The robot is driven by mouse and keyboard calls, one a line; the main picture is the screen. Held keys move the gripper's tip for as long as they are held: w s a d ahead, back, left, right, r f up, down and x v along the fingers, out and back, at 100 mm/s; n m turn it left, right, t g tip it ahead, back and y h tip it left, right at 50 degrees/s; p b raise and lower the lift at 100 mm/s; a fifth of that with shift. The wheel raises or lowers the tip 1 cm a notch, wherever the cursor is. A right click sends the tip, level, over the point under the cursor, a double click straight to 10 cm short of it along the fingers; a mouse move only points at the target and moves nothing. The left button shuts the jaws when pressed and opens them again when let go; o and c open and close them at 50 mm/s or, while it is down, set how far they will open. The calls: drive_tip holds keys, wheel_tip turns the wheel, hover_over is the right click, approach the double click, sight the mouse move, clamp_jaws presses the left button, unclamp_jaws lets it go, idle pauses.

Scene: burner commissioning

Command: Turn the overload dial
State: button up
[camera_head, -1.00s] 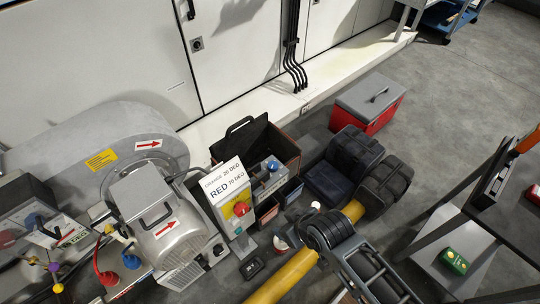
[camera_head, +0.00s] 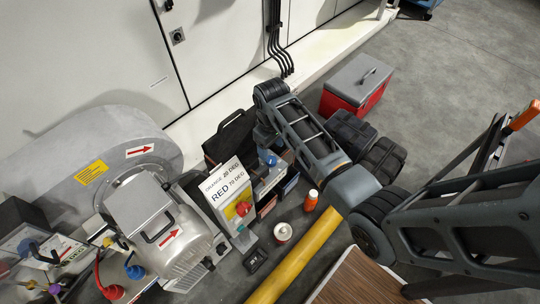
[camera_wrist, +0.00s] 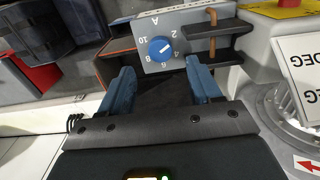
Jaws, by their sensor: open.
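The overload dial (camera_wrist: 161,48) is a blue round knob with a white pointer line on a grey box face (camera_wrist: 190,44) marked with numbers and "A". In the wrist view the pointer slants up and right, toward the low numbers. Nothing is between the fingers, and no contact with the dial shows.
Two dark brackets with a copper-coloured rod (camera_wrist: 213,30) stick out right of the dial. A sign panel with a red button (camera_head: 242,208) stands beside the box. An open dark case (camera_head: 228,135) is behind it.

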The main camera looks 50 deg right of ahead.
sight(271, 159)
wheel_tip(271, 159, down, 6)
drive_tip(key=shift+b, duration=0.35)
drive_tip(key=c, duration=1)
